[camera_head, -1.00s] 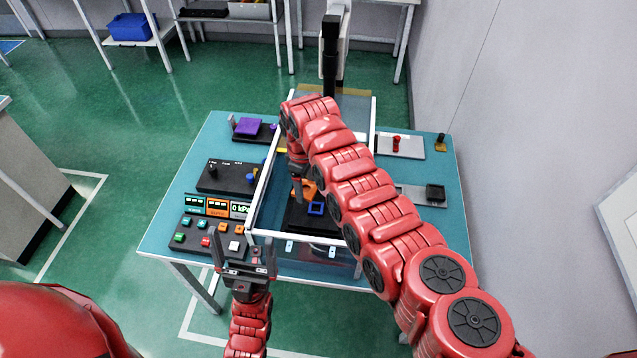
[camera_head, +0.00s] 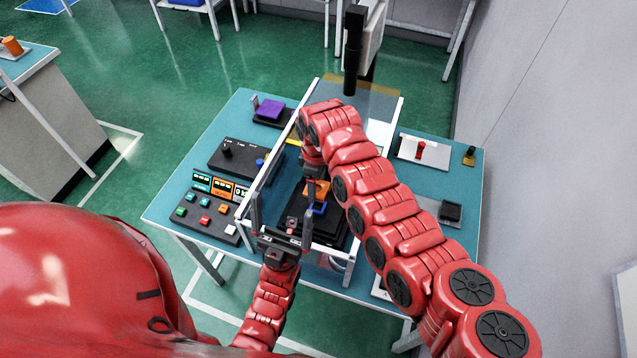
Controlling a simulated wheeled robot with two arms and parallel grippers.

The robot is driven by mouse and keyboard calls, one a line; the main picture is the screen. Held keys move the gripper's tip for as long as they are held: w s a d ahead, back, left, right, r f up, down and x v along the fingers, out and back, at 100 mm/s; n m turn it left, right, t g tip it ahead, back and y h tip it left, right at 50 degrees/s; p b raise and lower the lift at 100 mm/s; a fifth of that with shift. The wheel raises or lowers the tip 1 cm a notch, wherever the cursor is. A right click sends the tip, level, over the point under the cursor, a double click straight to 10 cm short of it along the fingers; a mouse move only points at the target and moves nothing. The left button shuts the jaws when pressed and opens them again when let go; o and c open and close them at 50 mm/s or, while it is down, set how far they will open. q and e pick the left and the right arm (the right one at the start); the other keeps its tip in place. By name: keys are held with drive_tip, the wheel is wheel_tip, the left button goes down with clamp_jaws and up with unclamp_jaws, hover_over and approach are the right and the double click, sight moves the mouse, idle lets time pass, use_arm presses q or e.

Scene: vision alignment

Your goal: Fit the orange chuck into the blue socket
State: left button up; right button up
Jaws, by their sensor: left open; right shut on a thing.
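The orange chuck (camera_head: 319,189) is inside the framed enclosure on the table, held by my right gripper (camera_head: 313,174). The gripper points down and is partly hidden by its own arm. The blue socket (camera_head: 319,209) sits on a black block just below the chuck in the picture. I cannot tell whether they touch. My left gripper (camera_head: 282,217) is open and empty, its two fingers apart, at the front left of the enclosure. One of its fingers stands close to the left of the socket in the picture.
The white-framed enclosure (camera_head: 284,151) surrounds the socket. A button panel (camera_head: 207,210) and a black knob box (camera_head: 237,156) lie to its left. A purple block (camera_head: 270,109) is at the back left. A tray with a red peg (camera_head: 420,149) is on the right.

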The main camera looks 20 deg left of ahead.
sight(318, 190)
drive_tip(key=shift+w+d+f+b, duration=0.1)
drive_tip(key=shift+d+f+b, duration=0.05)
drive_tip(key=shift+f+b, duration=2.2)
drive_tip(key=shift+f, duration=0.65)
drive_tip(key=shift+b, duration=0.45)
drive_tip(key=shift+f+b, duration=0.8)
drive_tip(key=shift+f, duration=0.1)
drive_tip(key=shift+f, duration=0.2)
drive_tip(key=o, duration=1.1)
drive_tip(key=shift+o, duration=1.7)
drive_tip(key=shift+b, duration=0.3)
